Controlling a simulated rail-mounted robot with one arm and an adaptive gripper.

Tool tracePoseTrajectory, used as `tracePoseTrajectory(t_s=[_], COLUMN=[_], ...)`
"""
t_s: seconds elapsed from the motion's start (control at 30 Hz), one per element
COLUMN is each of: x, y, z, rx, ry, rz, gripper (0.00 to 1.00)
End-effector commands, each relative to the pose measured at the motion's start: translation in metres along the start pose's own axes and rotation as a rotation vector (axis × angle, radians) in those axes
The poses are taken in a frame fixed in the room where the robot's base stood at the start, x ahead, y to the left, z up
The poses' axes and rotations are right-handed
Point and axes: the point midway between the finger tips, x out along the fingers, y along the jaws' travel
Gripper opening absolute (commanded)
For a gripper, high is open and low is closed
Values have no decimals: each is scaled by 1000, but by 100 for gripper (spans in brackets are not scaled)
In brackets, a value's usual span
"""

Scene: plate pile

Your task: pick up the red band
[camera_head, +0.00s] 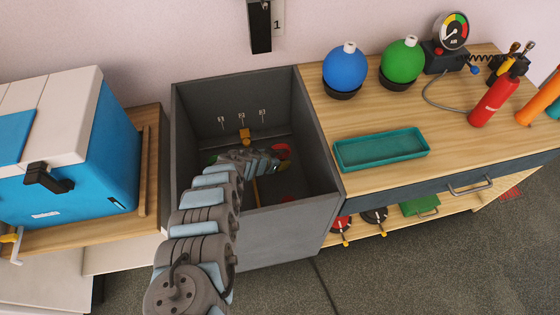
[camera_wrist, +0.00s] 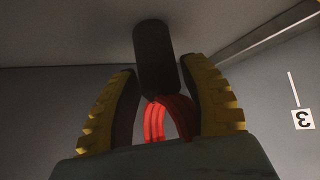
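A red band (camera_wrist: 155,120) shows in the wrist view at the near end of a dark round peg (camera_wrist: 155,55). My gripper (camera_wrist: 158,68) has its two yellow-and-black fingers spread, one on each side of the peg and band. I see a gap between the fingers and the band, and the band's lower part is hidden behind my gripper's body. In the head view my arm reaches down into a grey open box, and a red ring-like thing (camera_head: 281,151) shows just right of the gripper end. The gripper's fingers are hard to make out there.
The grey box (camera_head: 325,140) has high walls around my arm, with numbered labels and hooks on its back wall. A label "3" (camera_wrist: 303,119) shows in the wrist view. A teal tray (camera_head: 382,150) and a blue cooler (camera_head: 105,150) stand outside.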

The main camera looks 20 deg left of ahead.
Motion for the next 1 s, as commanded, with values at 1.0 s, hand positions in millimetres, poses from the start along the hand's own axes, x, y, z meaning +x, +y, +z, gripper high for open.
tracePoseTrajectory(t_s=[1.0], x=[-35], y=[0], z=[-24], rx=[-5], ry=[0], rz=[-1], gripper=[0])
